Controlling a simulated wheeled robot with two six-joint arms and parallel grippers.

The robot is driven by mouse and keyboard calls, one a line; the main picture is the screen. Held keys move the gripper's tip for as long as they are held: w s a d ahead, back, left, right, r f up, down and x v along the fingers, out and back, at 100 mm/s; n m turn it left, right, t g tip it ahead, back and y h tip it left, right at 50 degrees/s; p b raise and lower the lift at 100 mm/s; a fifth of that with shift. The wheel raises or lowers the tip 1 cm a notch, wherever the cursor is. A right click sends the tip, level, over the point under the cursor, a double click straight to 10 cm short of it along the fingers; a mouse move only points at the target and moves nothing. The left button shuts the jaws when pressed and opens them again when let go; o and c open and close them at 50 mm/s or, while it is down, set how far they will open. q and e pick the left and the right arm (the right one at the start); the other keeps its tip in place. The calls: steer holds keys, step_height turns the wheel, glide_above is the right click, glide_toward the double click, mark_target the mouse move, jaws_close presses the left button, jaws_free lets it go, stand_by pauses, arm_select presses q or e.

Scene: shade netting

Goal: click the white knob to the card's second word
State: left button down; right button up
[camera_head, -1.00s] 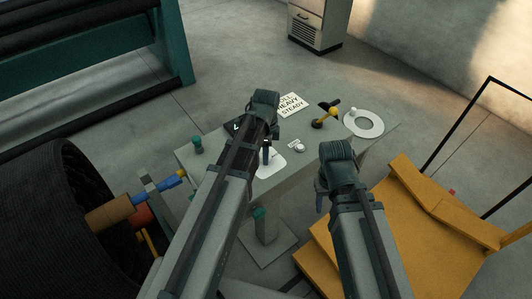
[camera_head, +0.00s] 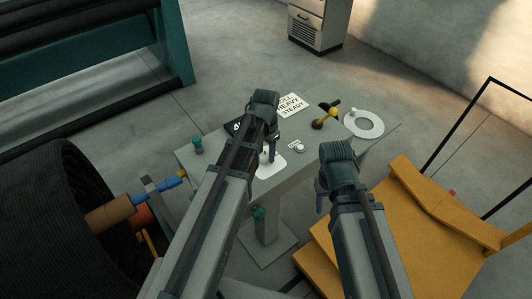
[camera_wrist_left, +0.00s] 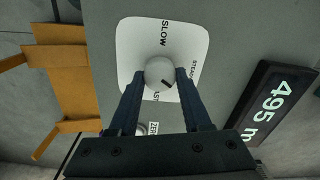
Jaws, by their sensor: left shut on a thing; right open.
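The white knob (camera_wrist_left: 160,72) sits on a white dial plate (camera_wrist_left: 130,50) in the left wrist view. The plate's words read SLOW, STEADY and a partly hidden one ending in AST. The knob's black mark slants to the lower right, between STEADY and that partly hidden word. My left gripper (camera_wrist_left: 158,80) is shut on the knob, one finger on each side; it also shows over the plate in the head view (camera_head: 268,157). The card (camera_head: 290,105) lies at the table's back, reading OLL (start hidden), HEAVY, STEADY. My right gripper (camera_head: 321,206) is open and empty by the table's front edge.
A dark display (camera_wrist_left: 272,103) reads 495 m. A ZERO label and round button (camera_head: 300,147) are right of the plate. A large black roll (camera_head: 50,215) is at left, orange platform (camera_head: 430,220) at right.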

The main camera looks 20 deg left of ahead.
mark_target(265, 155)
arm_select(q)
steer(key=n, duration=0.6)
steer(key=shift+n, duration=0.3)
stand_by(0.5)
steer(key=shift+c, duration=1.8)
jaws_free()
steer(key=shift+r, duration=0.15)
step_height(265, 155, up, 14)
steer(key=p, duration=1.3)
steer(key=shift+f+p, duration=0.25)
steer(key=shift+p, duration=0.15)
